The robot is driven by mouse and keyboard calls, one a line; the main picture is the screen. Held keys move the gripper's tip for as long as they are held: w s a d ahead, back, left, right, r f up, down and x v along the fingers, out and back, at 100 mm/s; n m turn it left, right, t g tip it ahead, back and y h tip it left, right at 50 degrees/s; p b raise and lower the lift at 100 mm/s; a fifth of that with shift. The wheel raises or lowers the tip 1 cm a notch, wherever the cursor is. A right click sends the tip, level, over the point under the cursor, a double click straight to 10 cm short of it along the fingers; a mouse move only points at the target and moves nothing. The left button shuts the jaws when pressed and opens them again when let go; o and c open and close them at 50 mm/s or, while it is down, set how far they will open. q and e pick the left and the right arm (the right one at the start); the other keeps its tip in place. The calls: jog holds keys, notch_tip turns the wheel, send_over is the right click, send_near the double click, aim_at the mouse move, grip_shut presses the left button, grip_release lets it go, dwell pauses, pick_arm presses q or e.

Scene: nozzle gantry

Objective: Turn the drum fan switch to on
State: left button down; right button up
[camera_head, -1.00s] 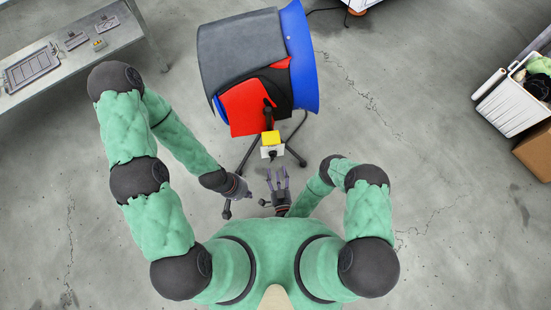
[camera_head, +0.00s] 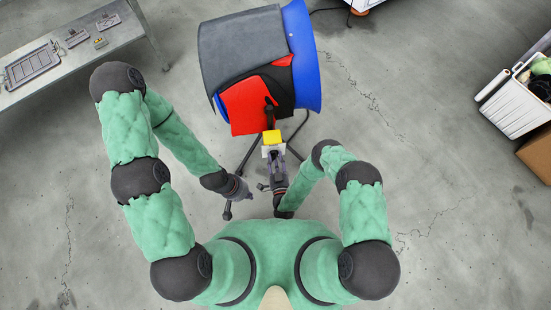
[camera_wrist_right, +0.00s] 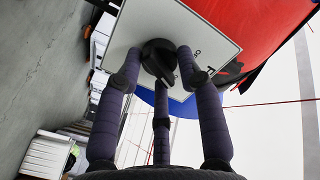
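The drum fan (camera_head: 305,60) stands ahead of me, with a blue rim, grey cover and red panel. Its switch box (camera_head: 271,137) is yellow with a white plate. In the right wrist view the white switch plate (camera_wrist_right: 185,22) carries a black rotary knob (camera_wrist_right: 157,55) with small dark marks to its right. My right gripper (camera_head: 275,157) is at the switch; its fingers are spread around the knob, and contact is unclear. My left gripper (camera_head: 242,190) hangs lower left of the switch, apart from it; its fingers are too small to read.
A grey table (camera_head: 120,38) with trays and small parts stands at the upper left. A white bin (camera_head: 515,112) and a brown box (camera_head: 537,153) are at the right. The fan's dark stand legs (camera_head: 248,155) reach near both grippers. Bare concrete floor lies right of the fan.

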jog(key=shift+w+r, duration=0.1)
jog(key=shift+r, duration=0.05)
jog(key=shift+c, duration=1.2)
jog(key=shift+w+r+m, duration=0.15)
jog(key=shift+m, duration=0.35)
jog(key=o, duration=1.1)
jog(key=s+d, duration=0.1)
jog(key=s, duration=1.1)
jog(key=shift+d, duration=0.35)
